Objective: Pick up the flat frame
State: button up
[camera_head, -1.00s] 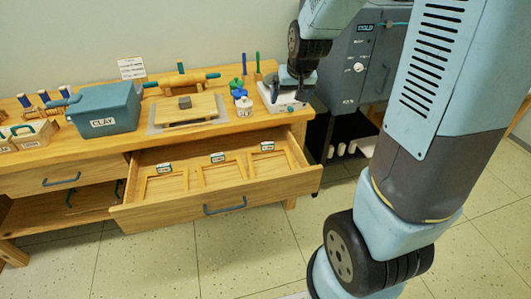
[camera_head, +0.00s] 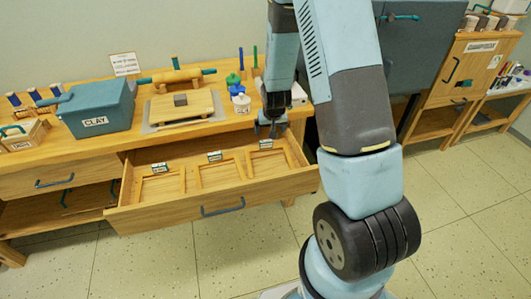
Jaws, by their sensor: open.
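I cannot read the tags or tell which one is the flat frame. My gripper (camera_head: 270,130) points down, open and empty, above the back right of the drawer, near the right frame and close to the bench's front edge. My arm hides part of the area to the right.
A dark cabinet (camera_head: 425,45) stands right of the bench. The floor before the drawer is clear.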

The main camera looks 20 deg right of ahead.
aim_at(266, 142)
jog(key=x, duration=0.8)
jog(key=shift+d, duration=0.1)
jog(key=shift+w+x, duration=0.15)
jog(key=shift+x, duration=1.25)
jog(key=shift+w+x, duration=0.15)
jog(key=shift+x, duration=1.2)
jog(key=shift+a+r, duration=0.1)
jog(key=shift+a, duration=0.15)
jog(key=shift+c, duration=0.3)
jog(key=c, duration=1)
jog(key=shift+r, duration=0.1)
jog(key=shift+c, duration=0.2)
